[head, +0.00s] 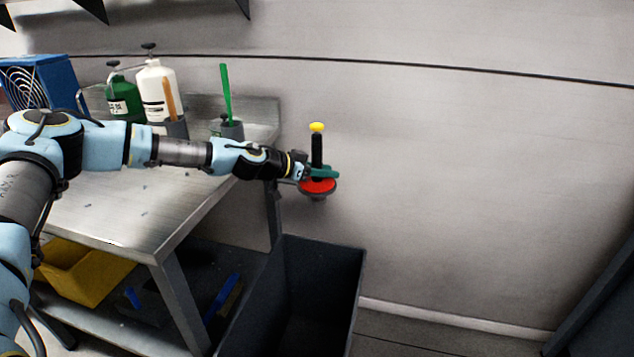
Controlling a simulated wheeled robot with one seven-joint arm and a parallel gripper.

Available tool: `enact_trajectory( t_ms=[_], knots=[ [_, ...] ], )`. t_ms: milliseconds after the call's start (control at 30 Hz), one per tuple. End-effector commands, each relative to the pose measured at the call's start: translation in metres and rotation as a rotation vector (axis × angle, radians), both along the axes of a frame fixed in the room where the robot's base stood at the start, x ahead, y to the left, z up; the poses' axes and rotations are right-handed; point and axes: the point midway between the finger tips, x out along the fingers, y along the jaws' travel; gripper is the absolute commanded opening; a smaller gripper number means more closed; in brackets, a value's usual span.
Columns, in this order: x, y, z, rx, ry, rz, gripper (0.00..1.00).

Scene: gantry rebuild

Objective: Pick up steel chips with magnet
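The magnet (317,150) is an upright tool with a yellow knob, a black handle and a red disc at its base. My gripper (322,172) has its teal fingers around the lower handle, just above the red disc, and looks shut on it. It holds the magnet in the air beyond the right end of the metal workbench (120,228), above and behind the dark bin. A small grey part shows under the disc; I cannot tell whether chips cling there. A few tiny grey specks, which look like steel chips (143,213), lie on the bench top.
The open dark bin (322,262) stands on the floor right of the bench. A green bottle (124,100), a white bottle (153,88), cups with tools and a blue box (40,82) stand along the bench's back. A yellow bin (85,277) sits on the lower shelf.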

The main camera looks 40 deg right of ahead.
Motion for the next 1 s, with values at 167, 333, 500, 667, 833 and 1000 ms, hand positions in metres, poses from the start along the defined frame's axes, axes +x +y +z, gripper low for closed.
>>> enact_trajectory(
  t_ms=[167,333,500,667,833,1000],
  knots=[
    [0.000,0.000,0.000,0.000,0.000,0.000,0.13],
    [0.000,0.000,0.000,0.000,0.000,0.000,0.00],
    [0.000,0.000,0.000,0.000,0.000,0.000,0.00],
    [0.000,0.000,0.001,-0.001,-0.001,0.000,0.00],
    [0.000,0.000,0.004,-0.001,-0.002,0.000,0.00],
    [0.000,0.000,0.023,-0.002,-0.006,-0.001,0.00]
  ],
)
